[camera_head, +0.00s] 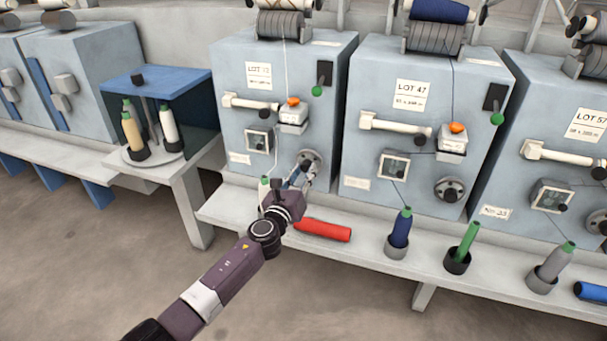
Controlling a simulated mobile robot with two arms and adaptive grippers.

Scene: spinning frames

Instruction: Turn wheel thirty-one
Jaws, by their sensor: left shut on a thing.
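The left of the three nearer blue-grey machines (230,115) bears a label (258,75) whose lot number is too small to read surely. A round grey wheel (311,157) sits low on its front at the right. My left gripper (301,173) reaches up from below and is shut on this wheel, covering its lower left part. The machine beside it, labelled LOT 47 (412,95), has a like wheel (449,190), fully in view. A third wheel (597,222) shows at the right edge on the LOT 57 machine. My right gripper is out of view.
A red bobbin (323,230) lies on the ledge (345,253), just right of my left wrist. Bobbins in blue (401,228), green (467,243) and grey (555,262) stand in cups along it. A blue-topped stand (160,80) holds bobbins at the left. The floor in front is clear.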

